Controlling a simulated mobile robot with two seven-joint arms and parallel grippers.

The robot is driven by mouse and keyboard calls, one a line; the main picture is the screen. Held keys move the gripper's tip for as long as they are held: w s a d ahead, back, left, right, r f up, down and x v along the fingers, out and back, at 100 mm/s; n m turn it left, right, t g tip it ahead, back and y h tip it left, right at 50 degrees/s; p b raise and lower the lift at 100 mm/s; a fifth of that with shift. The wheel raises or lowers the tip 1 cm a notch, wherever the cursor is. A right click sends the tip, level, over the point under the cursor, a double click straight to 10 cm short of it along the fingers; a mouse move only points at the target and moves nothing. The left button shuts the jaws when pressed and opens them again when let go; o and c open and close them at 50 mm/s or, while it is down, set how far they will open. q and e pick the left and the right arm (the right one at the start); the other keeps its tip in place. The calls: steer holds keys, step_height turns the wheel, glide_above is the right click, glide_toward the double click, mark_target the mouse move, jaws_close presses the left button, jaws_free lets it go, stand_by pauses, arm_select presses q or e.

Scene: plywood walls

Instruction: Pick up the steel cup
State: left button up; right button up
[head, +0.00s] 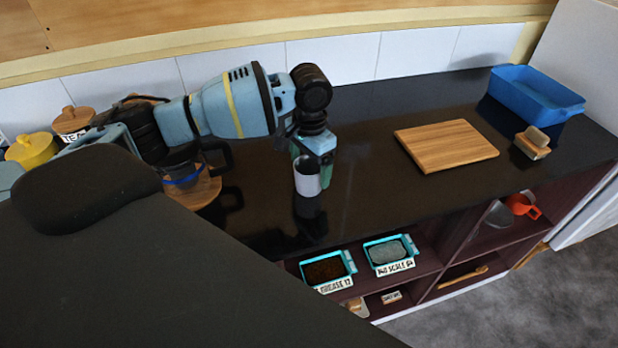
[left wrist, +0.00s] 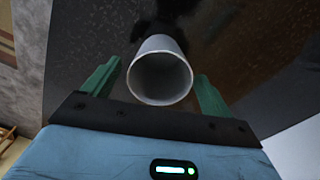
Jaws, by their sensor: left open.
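The steel cup (head: 307,177) is a plain grey cylinder on the dark countertop (head: 375,205), near its front edge in the head view. My left gripper (head: 312,160) is at the cup, pointing down from above and behind it. In the left wrist view the cup (left wrist: 161,75) shows its open round mouth toward the camera. The green fingers of my left gripper (left wrist: 153,88) stand on either side of the cup, with a visible gap on each side. The left gripper is open. My right gripper is not in view.
A wooden board (head: 446,145), a blue bin (head: 536,92) and a sponge on a block (head: 533,142) are to the right. A coffee pot (head: 183,172) stands on a round wooden board at left. Shelves with teal trays (head: 328,269) lie below the counter's front edge.

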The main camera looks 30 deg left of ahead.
arm_select(q)
steer(key=shift+s+f, duration=0.1)
steer(key=shift+f, duration=1.75)
steer(key=c, duration=1.2)
steer(key=shift+r, duration=0.2)
steer(key=shift+r, duration=0.6)
step_height(320, 180, up, 2)
steer(key=shift+r, duration=0.2)
steer(key=s+d, duration=0.1)
steer(key=d, duration=0.4)
steer(key=s+d, duration=0.1)
steer(key=d, duration=0.4)
steer(key=s+d+r, duration=0.1)
steer(key=d, duration=0.4)
steer(key=shift+d, duration=0.4)
